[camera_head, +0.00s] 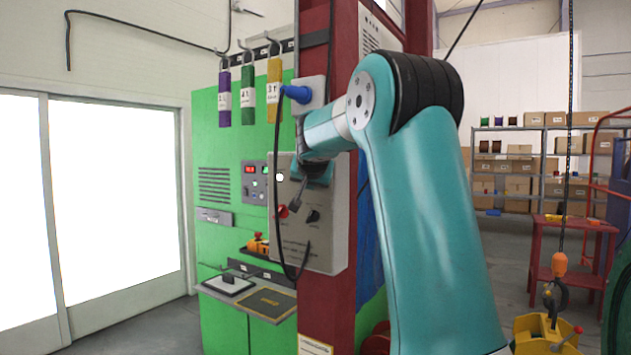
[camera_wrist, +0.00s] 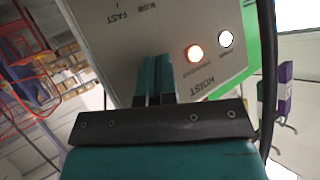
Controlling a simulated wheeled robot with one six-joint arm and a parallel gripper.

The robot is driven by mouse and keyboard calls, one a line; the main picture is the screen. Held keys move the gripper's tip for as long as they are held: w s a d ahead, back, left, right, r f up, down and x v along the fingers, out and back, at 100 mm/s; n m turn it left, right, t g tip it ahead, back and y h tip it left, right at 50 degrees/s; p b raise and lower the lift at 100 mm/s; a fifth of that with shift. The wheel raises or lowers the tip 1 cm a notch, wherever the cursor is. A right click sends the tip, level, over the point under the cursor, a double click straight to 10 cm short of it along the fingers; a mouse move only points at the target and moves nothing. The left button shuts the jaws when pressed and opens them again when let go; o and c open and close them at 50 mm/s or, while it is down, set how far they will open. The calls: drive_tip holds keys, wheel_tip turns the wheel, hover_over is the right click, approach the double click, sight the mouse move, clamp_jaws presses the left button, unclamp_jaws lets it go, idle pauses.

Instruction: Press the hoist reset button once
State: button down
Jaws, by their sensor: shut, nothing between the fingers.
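A light grey control box (camera_head: 325,240) is fixed to the red column; its face, with "HOIST" and "FAST" lettering upside down, fills the upper wrist view (camera_wrist: 135,30). There, a glowing red round button or lamp (camera_wrist: 194,53) sits beside a white round one (camera_wrist: 225,38); their small labels are too blurred to read. The white one also shows in the head view (camera_head: 280,177). My gripper (camera_head: 297,200) is in front of the box, its fingers (camera_wrist: 154,66) shut and empty. In the wrist view the fingertips lie left of the red one; contact with the face cannot be told.
A red knob (camera_head: 282,211) and a black knob (camera_head: 313,215) are on the box. A black cable (camera_head: 277,130) hangs along its left side. A blue plug (camera_head: 296,93) juts out above. A green cabinet (camera_head: 215,160) with a shelf stands to the left.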

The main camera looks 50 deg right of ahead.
drive_tip(key=shift+d, duration=0.3)
idle(0.5)
drive_tip(key=shift+a+b, duration=0.35)
drive_tip(key=shift+a, duration=0.45)
drive_tip(key=shift+s+a+b, duration=0.15)
drive_tip(key=shift+a+b, duration=0.25)
drive_tip(key=shift+a, duration=0.85)
drive_tip(key=shift+s+a+b, duration=0.1)
drive_tip(key=shift+a+b, duration=0.3)
drive_tip(key=shift+a, duration=0.85)
